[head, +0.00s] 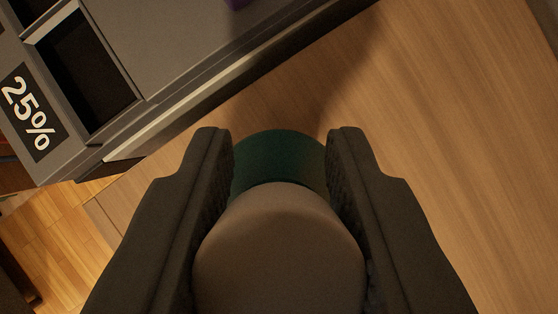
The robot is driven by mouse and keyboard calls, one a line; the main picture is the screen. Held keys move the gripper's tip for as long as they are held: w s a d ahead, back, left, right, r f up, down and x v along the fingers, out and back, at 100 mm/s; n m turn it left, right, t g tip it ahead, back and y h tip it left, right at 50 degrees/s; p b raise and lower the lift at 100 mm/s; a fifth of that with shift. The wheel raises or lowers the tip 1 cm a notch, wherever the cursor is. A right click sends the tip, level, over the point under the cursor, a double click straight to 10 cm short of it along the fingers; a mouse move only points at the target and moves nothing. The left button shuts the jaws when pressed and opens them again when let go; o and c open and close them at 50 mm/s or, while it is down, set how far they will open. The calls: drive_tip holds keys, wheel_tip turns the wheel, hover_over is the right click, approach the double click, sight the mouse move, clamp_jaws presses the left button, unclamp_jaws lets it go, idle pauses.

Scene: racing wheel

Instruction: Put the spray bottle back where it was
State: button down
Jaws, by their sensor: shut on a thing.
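My gripper (280,165) is in the lower middle of the head view, with its two dark fingers on either side of a bottle. The bottle has a greyish-beige rounded body (280,245) and a dark green part (280,155) at its far end; I take it to be the spray bottle. The gripper is shut on it around the green part and upper body. The bottle's lower part is cut off by the bottom edge of the picture. No spray nozzle or trigger can be made out.
A grey unit (190,40) with dark square recesses (85,70) and a "25%" label (33,115) fills the upper left. A wooden surface (450,120) on the right looks clear. Lighter wood planks (50,240) show at the lower left.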

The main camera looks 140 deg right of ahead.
drive_tip(key=shift+f, duration=1.1)
drive_tip(key=c, duration=1.1)
unclamp_jaws()
drive_tip(key=v, duration=1.2)
